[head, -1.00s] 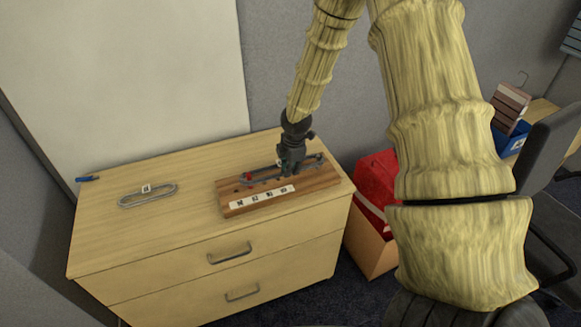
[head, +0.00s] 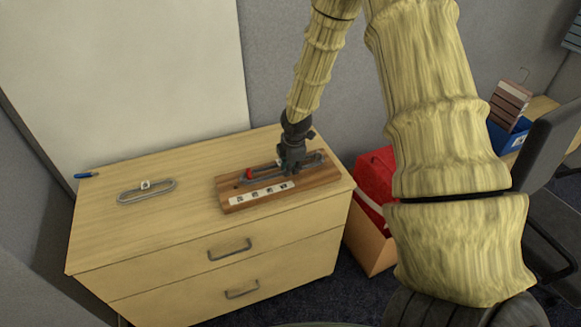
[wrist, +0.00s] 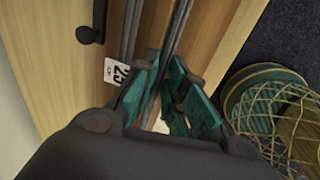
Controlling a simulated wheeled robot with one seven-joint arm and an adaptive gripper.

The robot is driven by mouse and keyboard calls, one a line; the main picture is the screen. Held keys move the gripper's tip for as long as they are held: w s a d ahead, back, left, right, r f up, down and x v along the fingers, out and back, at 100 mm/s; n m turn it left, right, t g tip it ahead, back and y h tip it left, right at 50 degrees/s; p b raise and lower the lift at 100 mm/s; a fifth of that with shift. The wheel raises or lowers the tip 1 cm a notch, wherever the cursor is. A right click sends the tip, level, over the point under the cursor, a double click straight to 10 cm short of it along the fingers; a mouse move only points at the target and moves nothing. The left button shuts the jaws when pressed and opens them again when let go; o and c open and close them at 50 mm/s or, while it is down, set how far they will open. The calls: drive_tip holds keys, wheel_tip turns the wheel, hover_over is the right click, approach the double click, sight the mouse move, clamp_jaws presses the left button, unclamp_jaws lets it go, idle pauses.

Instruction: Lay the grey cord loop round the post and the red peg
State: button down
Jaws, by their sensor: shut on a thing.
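The grey cord loop (head: 266,180) stretches along a brown wooden board (head: 325,177) on the cabinet top. The red peg (head: 249,174) stands near the board's left end, at the loop's left end; whether the cord goes fully around it is too small to tell. My gripper (head: 290,167) is over the board's right half, shut on the loop. In the wrist view its teal-padded fingers (wrist: 168,95) close at the grey strands (wrist: 176,28). A white tag (wrist: 117,72) reading 25 lies beside them.
Another grey loop (head: 130,198) with a white tag lies on the left of the cabinet top (head: 150,235). A blue item (head: 86,175) is at the back left corner. White labels (head: 258,193) line the board's front. A red thing in a box (head: 374,182) stands right of the cabinet.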

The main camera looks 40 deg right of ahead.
drive_tip(key=shift+f, duration=0.7)
idle(0.4)
drive_tip(key=c, duration=1.4)
unclamp_jaws()
drive_tip(key=shift+r, duration=0.1)
drive_tip(key=shift+s+a+r, duration=0.1)
drive_tip(key=shift+s+r, duration=0.3)
drive_tip(key=shift+r, duration=1.5)
drive_tip(key=shift+s+a+r, duration=0.1)
drive_tip(key=shift+s+r, duration=0.25)
drive_tip(key=shift+r, duration=1.6)
drive_tip(key=shift+s+r, duration=0.4)
drive_tip(key=shift+r, duration=1.5)
